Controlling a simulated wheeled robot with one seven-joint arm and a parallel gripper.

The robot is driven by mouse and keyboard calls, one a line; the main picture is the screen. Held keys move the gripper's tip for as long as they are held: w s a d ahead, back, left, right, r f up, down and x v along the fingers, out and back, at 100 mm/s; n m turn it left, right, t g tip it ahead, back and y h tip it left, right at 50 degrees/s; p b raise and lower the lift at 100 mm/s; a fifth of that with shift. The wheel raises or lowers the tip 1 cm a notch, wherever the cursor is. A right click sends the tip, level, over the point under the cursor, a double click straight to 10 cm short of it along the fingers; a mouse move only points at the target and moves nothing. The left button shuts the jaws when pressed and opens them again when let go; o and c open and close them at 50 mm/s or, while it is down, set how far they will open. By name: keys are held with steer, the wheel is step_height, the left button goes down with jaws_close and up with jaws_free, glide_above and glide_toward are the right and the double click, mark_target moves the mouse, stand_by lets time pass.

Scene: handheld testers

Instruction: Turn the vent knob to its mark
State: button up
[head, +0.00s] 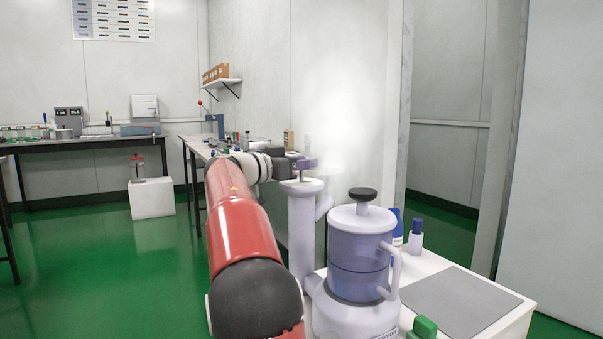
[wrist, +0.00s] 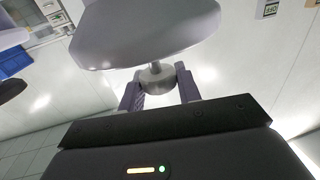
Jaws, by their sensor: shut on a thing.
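A white and blue-grey apparatus (head: 361,250) stands on the white table, with a black knob (head: 362,194) on top. A pale upright column (head: 302,225) with a side branch rises from its left side. My gripper (head: 304,164) is at the top of this column, reaching in from the left. In the wrist view its purple-grey fingers (wrist: 160,92) are on both sides of a small grey knob (wrist: 157,78) and shut on it. The knob sits against a large pale rounded part (wrist: 150,30). I cannot make out a mark on it.
A blue-capped bottle (head: 416,236) and a green object (head: 423,327) are near the apparatus. A grey mat (head: 460,303) leaves free room on the table's right. A white haze (head: 345,105) hangs above the column. Benches with equipment (head: 80,140) line the back.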

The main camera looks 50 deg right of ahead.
steer(key=n+t, duration=0.1)
steer(key=t, duration=0.1)
steer(key=shift+s+r+n+t, duration=0.1)
steer(key=shift+n+t, duration=0.2)
steer(key=n+t, duration=0.3)
steer(key=t, duration=0.2)
steer(key=shift+n+y, duration=0.3)
steer(key=shift+y, duration=0.1)
steer(key=n+t+y, duration=0.2)
steer(key=t, duration=0.1)
steer(key=n+t+y, duration=0.2)
steer(key=n+t, duration=0.1)
steer(key=t, duration=0.1)
steer(key=shift+d+y+p, duration=0.1)
steer(key=shift+y+p, duration=0.2)
steer(key=shift+r+n+t+y+p, duration=0.15)
steer(key=shift+n+t+y+p, duration=0.6)
steer(key=shift+p, duration=0.5)
steer(key=n+t+y+p, duration=0.1)
steer(key=y+p, duration=0.1)
steer(key=p, duration=0.1)
steer(key=shift+n+t, duration=0.35)
steer(key=shift+p, duration=0.35)
steer(key=shift+f+n+y+p, duration=0.3)
steer(key=shift+y, duration=0.05)
